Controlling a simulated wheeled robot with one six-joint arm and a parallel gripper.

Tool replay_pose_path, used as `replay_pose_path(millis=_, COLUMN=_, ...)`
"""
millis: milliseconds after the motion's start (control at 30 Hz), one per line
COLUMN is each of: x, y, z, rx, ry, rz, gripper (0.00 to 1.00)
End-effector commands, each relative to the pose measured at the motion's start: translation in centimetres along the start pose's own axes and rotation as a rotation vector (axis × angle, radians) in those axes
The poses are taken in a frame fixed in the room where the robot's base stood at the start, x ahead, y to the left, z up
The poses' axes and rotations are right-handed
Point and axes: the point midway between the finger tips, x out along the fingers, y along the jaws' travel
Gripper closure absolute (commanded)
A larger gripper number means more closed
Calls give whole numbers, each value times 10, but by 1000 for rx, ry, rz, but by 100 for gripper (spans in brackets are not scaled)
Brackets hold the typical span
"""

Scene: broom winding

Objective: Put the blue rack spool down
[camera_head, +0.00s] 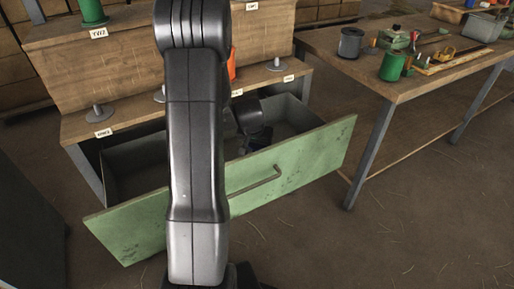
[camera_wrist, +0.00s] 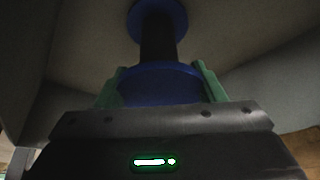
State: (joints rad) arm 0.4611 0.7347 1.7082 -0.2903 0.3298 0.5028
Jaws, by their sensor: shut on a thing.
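The blue spool (camera_wrist: 160,85) stands out in the wrist view, with its far flange (camera_wrist: 158,16) beyond a dark core. The green fingers of my gripper (camera_wrist: 159,74) are shut on the sides of its near flange. In the head view my gripper is down inside the open drawer (camera_head: 140,165), and the blue spool (camera_head: 259,143) shows only as a small dark blue patch. I cannot tell whether the spool touches the drawer floor.
The drawer's green front (camera_head: 300,155) with its handle is pulled out below the wooden rack (camera_head: 120,65). The rack has metal pegs (camera_head: 98,113), an orange spool (camera_head: 232,66) and a green spool (camera_head: 92,12). A workbench (camera_head: 330,42) on the right holds a grey spool (camera_head: 350,43) and tools.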

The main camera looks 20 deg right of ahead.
Motion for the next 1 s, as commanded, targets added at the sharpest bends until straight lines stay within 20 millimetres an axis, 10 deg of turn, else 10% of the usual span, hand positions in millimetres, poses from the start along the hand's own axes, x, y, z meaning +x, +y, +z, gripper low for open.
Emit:
replay_pose_path(millis=400, x=9, y=0, z=4, rx=1, ry=1, rz=-1, gripper=62)
replay_pose_path(millis=433, x=8, y=0, z=3, rx=1, ry=1, rz=0, gripper=33)
replay_pose_path(millis=533, x=7, y=0, z=3, rx=1, ry=0, rz=0, gripper=16)
replay_pose_path(millis=1000, x=-7, y=0, z=1, rx=0, ry=3, rz=-1, gripper=16)
